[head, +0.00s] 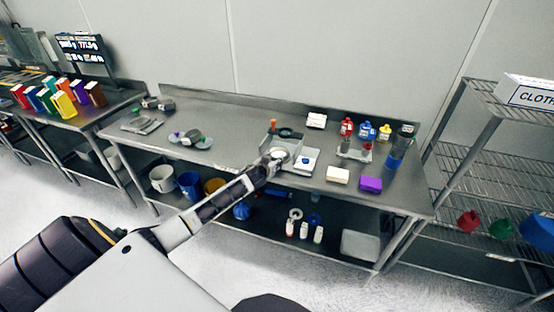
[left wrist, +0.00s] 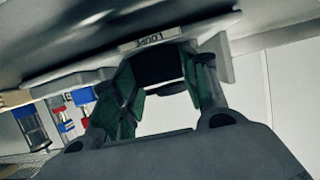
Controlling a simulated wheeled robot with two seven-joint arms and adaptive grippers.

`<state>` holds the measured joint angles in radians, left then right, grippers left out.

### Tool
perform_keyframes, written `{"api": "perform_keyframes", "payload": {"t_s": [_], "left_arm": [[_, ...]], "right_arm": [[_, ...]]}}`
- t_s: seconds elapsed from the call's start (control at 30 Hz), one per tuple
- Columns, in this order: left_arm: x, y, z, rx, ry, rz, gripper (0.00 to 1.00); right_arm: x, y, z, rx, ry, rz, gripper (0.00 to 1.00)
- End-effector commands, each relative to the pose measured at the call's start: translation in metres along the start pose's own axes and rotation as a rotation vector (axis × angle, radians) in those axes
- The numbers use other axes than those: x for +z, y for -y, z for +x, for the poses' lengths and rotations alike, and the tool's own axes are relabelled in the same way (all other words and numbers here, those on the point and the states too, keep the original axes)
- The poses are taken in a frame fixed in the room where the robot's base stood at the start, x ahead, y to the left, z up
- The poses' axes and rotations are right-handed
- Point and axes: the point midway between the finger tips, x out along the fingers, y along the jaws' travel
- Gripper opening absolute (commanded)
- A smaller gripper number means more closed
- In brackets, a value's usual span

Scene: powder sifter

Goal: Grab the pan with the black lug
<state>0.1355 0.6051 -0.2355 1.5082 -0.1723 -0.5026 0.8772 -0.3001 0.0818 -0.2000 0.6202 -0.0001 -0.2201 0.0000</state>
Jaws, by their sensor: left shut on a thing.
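My left gripper (head: 274,158) reaches over the front middle of the steel table in the head view, beside a pale round pan (head: 281,153). In the left wrist view, the gripper (left wrist: 166,92) has its green-padded fingers on either side of a black lug (left wrist: 160,66), shut on it. A grey metal body (left wrist: 95,28) spreads above the lug, with a white label reading LOUPE upside down along its edge. Whether this body is the pan itself, I cannot tell. The arm and fingers partly hide the contact in the head view. My right gripper is not in view.
A white scale (head: 306,160) stands just right of the gripper. A cream block (head: 338,175) and a purple block (head: 371,184) lie near the front edge. Red, blue and yellow containers (head: 366,131) stand at the back right. A wire rack (head: 480,152) is at the right.

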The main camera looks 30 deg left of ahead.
Motion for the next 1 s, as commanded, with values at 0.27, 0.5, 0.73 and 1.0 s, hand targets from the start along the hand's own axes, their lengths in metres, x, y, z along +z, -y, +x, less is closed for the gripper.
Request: {"api": "perform_keyframes", "payload": {"t_s": [0.27, 0.5, 0.73, 1.0], "left_arm": [[-0.001, 0.000, 0.000, 0.000, -0.001, 0.000, 0.18], [-0.008, 0.000, -0.003, 0.000, -0.003, 0.000, 0.18], [-0.030, 0.000, -0.012, 0.001, -0.004, 0.000, 0.18], [-0.067, 0.000, -0.027, 0.000, -0.005, 0.000, 0.18]], "right_arm": [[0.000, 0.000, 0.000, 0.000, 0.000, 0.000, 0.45], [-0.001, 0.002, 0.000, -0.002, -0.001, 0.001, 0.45], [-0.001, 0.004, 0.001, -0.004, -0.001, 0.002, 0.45], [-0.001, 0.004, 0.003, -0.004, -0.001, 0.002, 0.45]]}}
